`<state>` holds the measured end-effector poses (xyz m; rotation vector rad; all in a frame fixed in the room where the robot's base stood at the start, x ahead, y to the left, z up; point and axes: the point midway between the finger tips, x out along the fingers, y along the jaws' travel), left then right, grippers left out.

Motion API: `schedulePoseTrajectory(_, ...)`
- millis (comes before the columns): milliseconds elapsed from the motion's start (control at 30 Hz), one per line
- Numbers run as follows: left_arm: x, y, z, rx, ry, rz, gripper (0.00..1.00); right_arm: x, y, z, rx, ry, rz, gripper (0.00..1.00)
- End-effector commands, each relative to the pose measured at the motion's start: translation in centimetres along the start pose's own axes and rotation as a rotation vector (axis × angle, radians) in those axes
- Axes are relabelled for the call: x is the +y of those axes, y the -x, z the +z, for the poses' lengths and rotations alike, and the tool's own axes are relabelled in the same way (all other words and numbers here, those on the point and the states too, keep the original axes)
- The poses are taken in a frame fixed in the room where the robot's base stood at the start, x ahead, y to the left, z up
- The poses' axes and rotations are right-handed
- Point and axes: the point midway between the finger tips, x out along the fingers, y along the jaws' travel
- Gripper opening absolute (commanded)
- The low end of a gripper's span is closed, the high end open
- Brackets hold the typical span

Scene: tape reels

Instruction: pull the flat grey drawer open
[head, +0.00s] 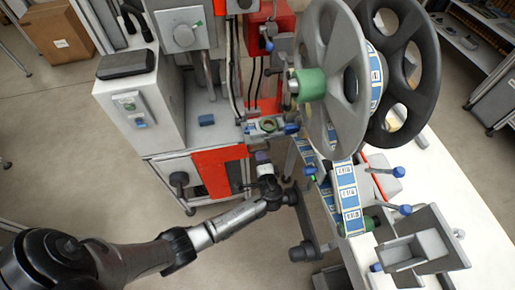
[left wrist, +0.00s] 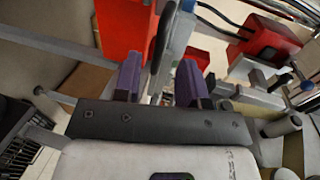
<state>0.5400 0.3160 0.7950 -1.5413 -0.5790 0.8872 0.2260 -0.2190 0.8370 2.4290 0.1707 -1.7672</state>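My left gripper (head: 264,162) reaches in from the left in the head view, in front of the red and grey machine, near the right edge of a red panel (head: 217,170). In the left wrist view its two purple fingers (left wrist: 158,82) stand apart. A grey bar (left wrist: 178,45) and a dark curved piece show between and beyond them; I cannot tell whether they touch. A grey cabinet front (head: 165,168) with a black knob (head: 180,181) lies left of the red panel. I cannot tell for sure which part is the flat grey drawer. My right gripper is not in view.
Two large reels (head: 335,75) with blue-and-white tape stand above and right of my gripper. A grey open box (head: 416,250) sits on the white bench (head: 450,190) at right. A cardboard box (head: 60,30) stands at far left. The floor left of the machine is clear.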

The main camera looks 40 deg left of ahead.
Motion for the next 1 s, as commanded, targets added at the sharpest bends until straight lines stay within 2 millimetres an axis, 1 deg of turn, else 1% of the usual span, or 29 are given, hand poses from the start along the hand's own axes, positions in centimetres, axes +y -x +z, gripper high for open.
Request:
schedulePoseTrajectory(33, 0.1, -1.0, 0.0, -0.002, -0.001, -0.002, 0.38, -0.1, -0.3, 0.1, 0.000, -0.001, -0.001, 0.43)
schedulePoseTrajectory(200, 0.1, -3.8, 0.0, -0.002, -0.001, -0.001, 0.38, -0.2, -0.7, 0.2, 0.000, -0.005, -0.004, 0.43)
schedulePoseTrajectory(400, 0.1, -5.9, 0.0, -0.002, 0.000, 0.001, 0.38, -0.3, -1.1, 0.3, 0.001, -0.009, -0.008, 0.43)
schedulePoseTrajectory(600, 0.1, -6.8, 0.0, -0.001, 0.000, 0.001, 0.38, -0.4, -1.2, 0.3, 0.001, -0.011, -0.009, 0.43)
schedulePoseTrajectory(900, 0.0, -6.9, 0.0, -0.001, 0.000, 0.002, 0.38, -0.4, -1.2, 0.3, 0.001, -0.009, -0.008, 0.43)
schedulePoseTrajectory(933, 0.0, -6.9, 0.0, -0.001, 0.000, 0.002, 0.37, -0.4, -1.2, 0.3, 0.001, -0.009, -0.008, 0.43)
schedulePoseTrajectory(1000, 0.0, -6.9, 0.0, -0.001, 0.000, 0.002, 0.30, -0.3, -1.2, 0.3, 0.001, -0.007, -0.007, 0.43)
